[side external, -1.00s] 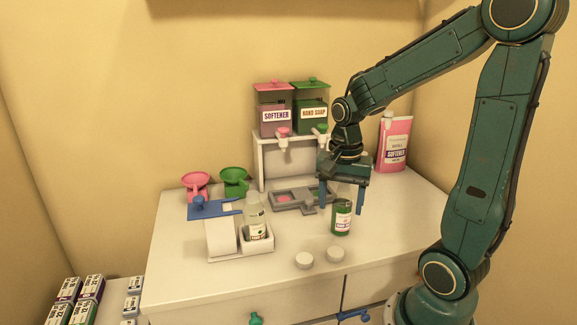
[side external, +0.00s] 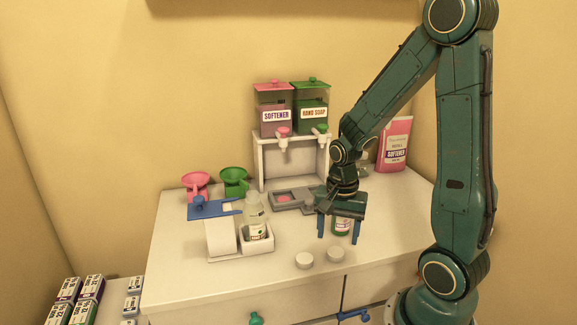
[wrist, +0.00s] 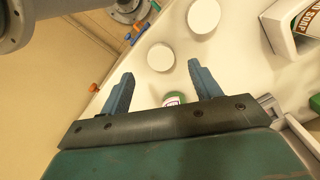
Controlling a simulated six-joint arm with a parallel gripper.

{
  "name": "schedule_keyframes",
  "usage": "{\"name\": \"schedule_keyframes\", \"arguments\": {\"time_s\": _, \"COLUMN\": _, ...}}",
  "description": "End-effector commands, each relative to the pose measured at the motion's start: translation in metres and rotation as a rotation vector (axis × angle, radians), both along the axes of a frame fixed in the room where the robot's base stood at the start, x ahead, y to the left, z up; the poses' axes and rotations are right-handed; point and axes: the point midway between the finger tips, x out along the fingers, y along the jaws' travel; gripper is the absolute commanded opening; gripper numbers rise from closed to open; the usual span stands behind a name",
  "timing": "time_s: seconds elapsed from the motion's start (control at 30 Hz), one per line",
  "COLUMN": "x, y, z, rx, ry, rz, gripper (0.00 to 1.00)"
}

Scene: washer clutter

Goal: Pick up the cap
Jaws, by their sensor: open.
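Two white round caps lie on the white counter in the side external view, a left cap (side external: 304,260) and a right cap (side external: 334,254). Both also show in the wrist view, one larger cap (wrist: 203,16) at the top and another cap (wrist: 161,57) beyond the fingers. My gripper (side external: 339,240) is open, pointing down above the counter, just behind the caps. Its blue fingers (wrist: 157,80) hold nothing. A green bottle (side external: 342,226) stands behind the fingers, mostly hidden by my gripper in the side external view. Only a bit of it shows between the fingers in the wrist view.
A clear bottle (side external: 255,222) stands in a white tray (side external: 258,247) left of my gripper. A grey drip tray (side external: 287,199) lies behind, before the softener and hand soap dispensers (side external: 292,108). A pink softener pouch (side external: 394,146) stands at the back right. The front left counter is clear.

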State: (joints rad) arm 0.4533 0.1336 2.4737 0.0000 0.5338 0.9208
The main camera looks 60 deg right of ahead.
Motion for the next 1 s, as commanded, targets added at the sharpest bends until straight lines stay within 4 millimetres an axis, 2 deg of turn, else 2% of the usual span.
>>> {"name": "schedule_keyframes", "arguments": {"time_s": 0.27, "x": 0.0, "y": 0.0, "z": -0.007, "rx": 0.001, "ry": 0.003, "rz": 0.0, "gripper": 0.63}}
{"name": "schedule_keyframes", "arguments": {"time_s": 0.73, "x": 0.001, "y": -0.002, "z": -0.046, "rx": 0.001, "ry": 0.003, "rz": 0.0, "gripper": 0.63}}
{"name": "schedule_keyframes", "arguments": {"time_s": 1.0, "x": 0.001, "y": -0.002, "z": -0.052, "rx": 0.0, "ry": 0.0, "rz": 0.0, "gripper": 0.63}}
